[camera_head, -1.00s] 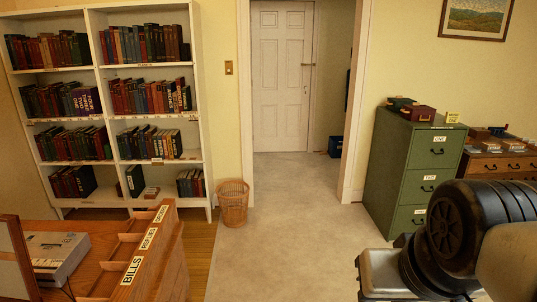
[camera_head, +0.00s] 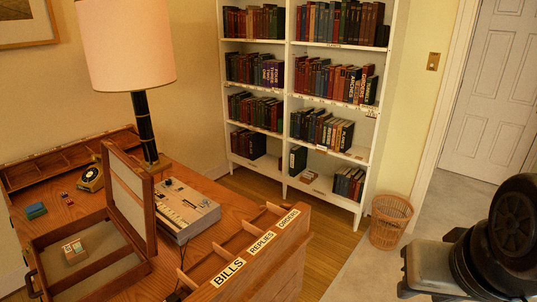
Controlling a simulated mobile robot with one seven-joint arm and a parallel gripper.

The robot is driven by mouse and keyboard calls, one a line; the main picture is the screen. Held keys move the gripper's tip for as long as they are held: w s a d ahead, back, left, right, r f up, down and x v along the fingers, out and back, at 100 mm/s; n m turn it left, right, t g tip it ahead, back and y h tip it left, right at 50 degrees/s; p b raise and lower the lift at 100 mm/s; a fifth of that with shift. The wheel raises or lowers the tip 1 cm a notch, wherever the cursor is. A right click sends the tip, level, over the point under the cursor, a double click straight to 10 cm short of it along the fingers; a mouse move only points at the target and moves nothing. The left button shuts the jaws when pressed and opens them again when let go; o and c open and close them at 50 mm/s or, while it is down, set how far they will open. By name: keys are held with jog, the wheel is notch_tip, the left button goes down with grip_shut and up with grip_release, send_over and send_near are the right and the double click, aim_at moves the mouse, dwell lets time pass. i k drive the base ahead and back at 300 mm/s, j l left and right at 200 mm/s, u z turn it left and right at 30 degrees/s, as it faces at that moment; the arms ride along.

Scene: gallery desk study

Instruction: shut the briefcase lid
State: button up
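The briefcase (camera_head: 43,258) stands open on the wooden desk at the lower left of the head view. It is a brown wooden-framed case with a pale lining and a dark handle at its left side. Its lid (camera_head: 129,199) stands raised, roughly upright, on the right side of the case. A small light-coloured box (camera_head: 75,251) lies inside the base. My arm shows only in part at the lower right, far from the briefcase. My gripper is not in view.
A lamp (camera_head: 124,45) and a grey machine (camera_head: 187,208) stand just behind and right of the lid. A labelled sorter (camera_head: 262,247) is at the desk's right end. A wicker basket (camera_head: 390,222) and bookshelf (camera_head: 367,130) stand beyond.

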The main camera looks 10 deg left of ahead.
aim_at(129, 189)
jog(key=i+l+u, duration=0.15)
jog(key=u, duration=0.25)
jog(key=i+l+u, duration=0.25)
jog(key=u, duration=0.2)
jog(key=i+l+u, duration=0.2)
jog(key=l+u, duration=0.2)
jog(key=i+l+u, duration=0.2)
jog(key=l+u, duration=0.15)
jog(key=u, duration=0.15)
jog(key=i+l+u, duration=0.15)
jog(key=l+u, duration=0.3)
jog(key=i+l+u, duration=0.1)
jog(key=l+u, duration=0.25)
jog(key=u, duration=0.15)
